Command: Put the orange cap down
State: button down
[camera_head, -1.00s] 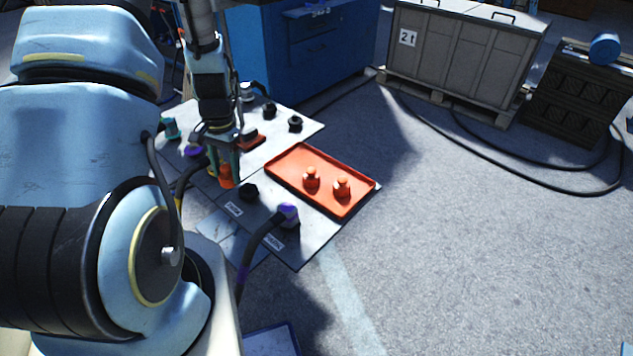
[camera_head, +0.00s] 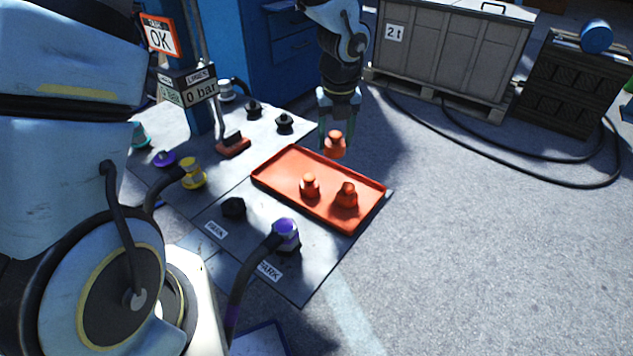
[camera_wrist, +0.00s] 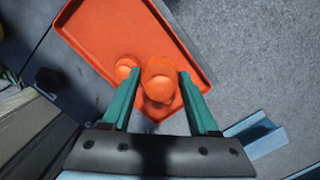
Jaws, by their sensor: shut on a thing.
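My gripper (camera_head: 335,138) is shut on an orange cap (camera_head: 335,148) and holds it in the air by the far right edge of the orange tray (camera_head: 272,160). In the wrist view the held cap (camera_wrist: 160,78) sits between the green fingers, with the tray (camera_wrist: 90,30) below. Two more orange caps stand upright in the tray, a left one (camera_head: 309,187) and a right one (camera_head: 347,195). In the wrist view one tray cap (camera_wrist: 126,68) shows beside the held cap; the other is mostly hidden behind it.
A purple-topped connector with a hose (camera_head: 286,232) and a black knob (camera_head: 234,207) are near the tray. The tray's far left half is bare.

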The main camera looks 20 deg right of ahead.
notch_tip(320, 180, down, 10)
jog(key=shift+r+b, duration=0.15)
jog(key=shift+b, duration=0.3)
